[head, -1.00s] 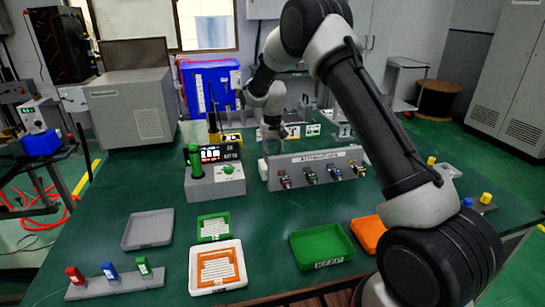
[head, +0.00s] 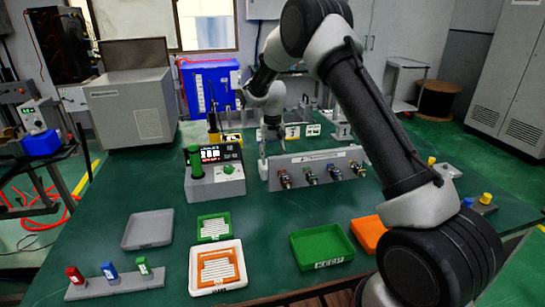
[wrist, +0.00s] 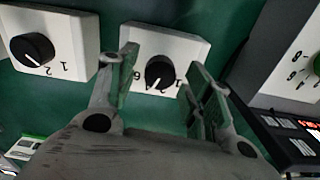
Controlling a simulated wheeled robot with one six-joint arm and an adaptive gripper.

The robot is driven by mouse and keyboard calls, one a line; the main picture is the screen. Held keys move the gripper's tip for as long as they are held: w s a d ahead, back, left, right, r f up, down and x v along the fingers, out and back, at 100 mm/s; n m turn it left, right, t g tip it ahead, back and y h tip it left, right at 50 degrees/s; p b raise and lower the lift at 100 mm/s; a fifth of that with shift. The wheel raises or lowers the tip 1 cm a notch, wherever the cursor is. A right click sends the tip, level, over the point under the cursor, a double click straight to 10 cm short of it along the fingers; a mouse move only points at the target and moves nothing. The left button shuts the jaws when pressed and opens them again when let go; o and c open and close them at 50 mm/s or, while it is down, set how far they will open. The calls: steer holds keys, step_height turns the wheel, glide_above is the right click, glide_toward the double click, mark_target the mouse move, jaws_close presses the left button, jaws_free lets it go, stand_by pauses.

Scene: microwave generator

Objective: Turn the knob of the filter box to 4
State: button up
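In the wrist view, a white box (wrist: 185,43) carries a black knob (wrist: 160,73) with a white pointer mark and upside-down numbers around it. My gripper (wrist: 160,62) is open, with one finger on each side of this knob. Contact cannot be told. The pointer slants toward the lower left of the picture; the number it marks is unclear. A second white box (wrist: 72,42) with a black knob (wrist: 32,49) stands to the left. No label shows which is the filter box. In the head view, my gripper (head: 270,140) is at the back of the table, beside small white-fronted boxes (head: 292,132).
A grey device (head: 215,185) with a display and green knob stands front left of my gripper. A grey panel (head: 318,165) with several connectors stands in front. Trays, including a green one (head: 322,245), lie nearer. The table between has free room.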

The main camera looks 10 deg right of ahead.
step_height(320, 180, up, 12)
stand_by(0.6)
